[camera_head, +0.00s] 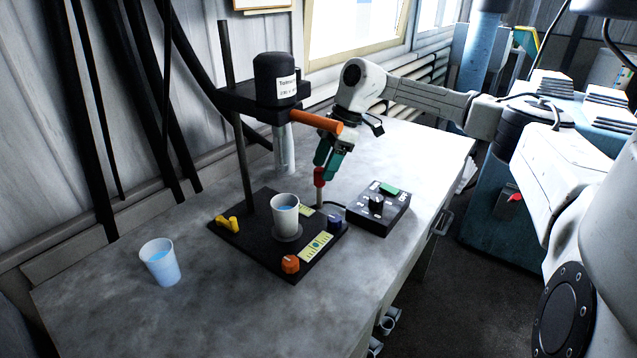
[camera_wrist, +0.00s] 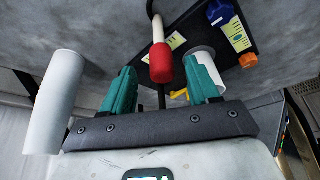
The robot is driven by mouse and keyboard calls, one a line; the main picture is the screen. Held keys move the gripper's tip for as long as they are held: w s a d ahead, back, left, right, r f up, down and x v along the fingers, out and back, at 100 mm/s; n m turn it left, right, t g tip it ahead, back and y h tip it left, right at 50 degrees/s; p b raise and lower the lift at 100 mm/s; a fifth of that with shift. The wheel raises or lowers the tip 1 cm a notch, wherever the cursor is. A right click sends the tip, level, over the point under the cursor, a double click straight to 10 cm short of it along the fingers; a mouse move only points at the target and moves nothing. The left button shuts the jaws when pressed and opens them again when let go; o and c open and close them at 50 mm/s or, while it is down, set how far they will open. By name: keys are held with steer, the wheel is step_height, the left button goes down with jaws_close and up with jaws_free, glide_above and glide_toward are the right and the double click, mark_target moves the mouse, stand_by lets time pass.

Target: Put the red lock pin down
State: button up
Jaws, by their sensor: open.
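The red lock pin (camera_head: 319,178) stands upright with its red grip on top and a pale shaft below, near the back right edge of the black base plate (camera_head: 262,247). Whether the shaft sits in a hole is hard to tell. My gripper (camera_head: 325,166) is open just above and around the red grip, its green fingers pointing down. In the wrist view, the red grip (camera_wrist: 161,66) lies between the spread fingers of my gripper (camera_wrist: 160,72), with a visible gap on both sides.
A disperser head (camera_head: 277,80) with an orange handle (camera_head: 317,122) hangs close beside my gripper. A cup (camera_head: 285,215) stands on the base plate and another cup (camera_head: 160,262) at the left. A control box (camera_head: 378,207) stands to the right. The front tabletop is clear.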

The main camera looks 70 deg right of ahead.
mark_target(317, 186)
steer(key=x, duration=0.5)
steer(key=shift+s, duration=0.15)
steer(key=shift+c, duration=0.2)
jaws_close()
